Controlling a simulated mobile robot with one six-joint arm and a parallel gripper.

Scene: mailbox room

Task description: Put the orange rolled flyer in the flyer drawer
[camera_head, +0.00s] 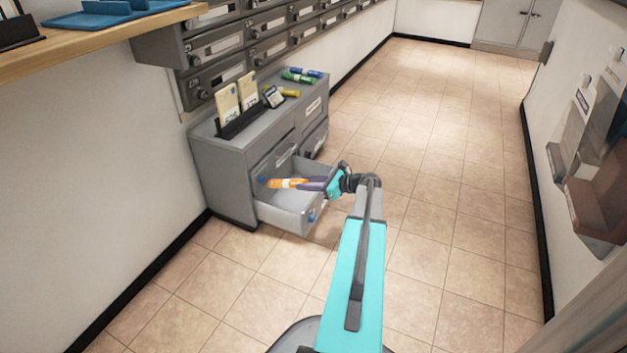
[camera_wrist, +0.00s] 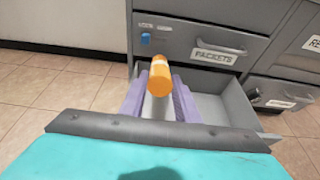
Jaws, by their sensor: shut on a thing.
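The orange rolled flyer (camera_head: 284,183), with a pale band, is held out level from my gripper (camera_head: 312,184). In the wrist view the flyer (camera_wrist: 160,76) sticks out between the two purple fingers of my gripper (camera_wrist: 158,100), which are shut on it. The flyer is over an open, grey drawer (camera_head: 283,217) low in the cabinet; the drawer also shows in the wrist view (camera_wrist: 232,104). The inside that shows looks empty; part is hidden behind the fingers. The open drawer's front label is not readable. The drawer above it is labelled PACKETS (camera_wrist: 214,57) and is shut.
The grey cabinet (camera_head: 222,170) bears cards in a black holder (camera_head: 238,118) and several coloured rolls (camera_head: 300,76) on top. Mailboxes (camera_head: 215,75) line the wall above. A wooden shelf (camera_head: 110,42) is at upper left. The tiled floor (camera_head: 440,150) to the right is clear.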

